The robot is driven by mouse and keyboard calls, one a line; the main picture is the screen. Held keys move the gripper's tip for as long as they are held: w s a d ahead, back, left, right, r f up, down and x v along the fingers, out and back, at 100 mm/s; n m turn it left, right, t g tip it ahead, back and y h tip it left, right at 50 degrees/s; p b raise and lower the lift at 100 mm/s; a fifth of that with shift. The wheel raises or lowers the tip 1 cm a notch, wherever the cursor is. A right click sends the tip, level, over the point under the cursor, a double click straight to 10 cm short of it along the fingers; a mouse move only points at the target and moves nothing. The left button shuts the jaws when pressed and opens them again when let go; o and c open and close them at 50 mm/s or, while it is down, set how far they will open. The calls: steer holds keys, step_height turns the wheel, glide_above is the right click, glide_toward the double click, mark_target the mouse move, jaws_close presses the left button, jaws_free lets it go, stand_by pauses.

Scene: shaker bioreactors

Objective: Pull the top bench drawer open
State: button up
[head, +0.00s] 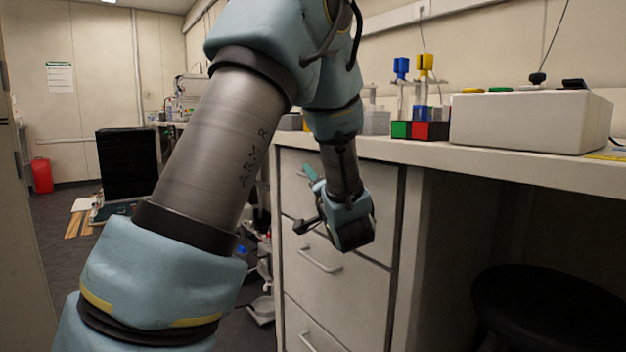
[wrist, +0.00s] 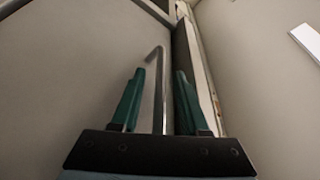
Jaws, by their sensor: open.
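The top bench drawer (head: 290,190) is the upper front of a white drawer unit under the bench, partly hidden behind my arm. Its handle (wrist: 158,90) is a grey metal bar that stands between my two green fingers in the wrist view. My gripper (wrist: 158,92) is open, with one finger on each side of the bar and visible gaps to it. In the head view my gripper (head: 312,176) is at the top drawer's front, its teal fingertips partly seen. A dark gap (wrist: 184,50) runs beside the drawer front; I cannot tell whether the drawer is ajar.
Below are a second drawer handle (head: 320,262) and a third (head: 308,342). A black stool (head: 545,310) stands under the bench at right. A white box (head: 530,122) and coloured blocks (head: 420,131) sit on the benchtop. Clutter lies on the floor left of the drawers.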

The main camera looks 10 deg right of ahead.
steer(key=shift+c, duration=0.3)
jaws_close()
stand_by(1.0)
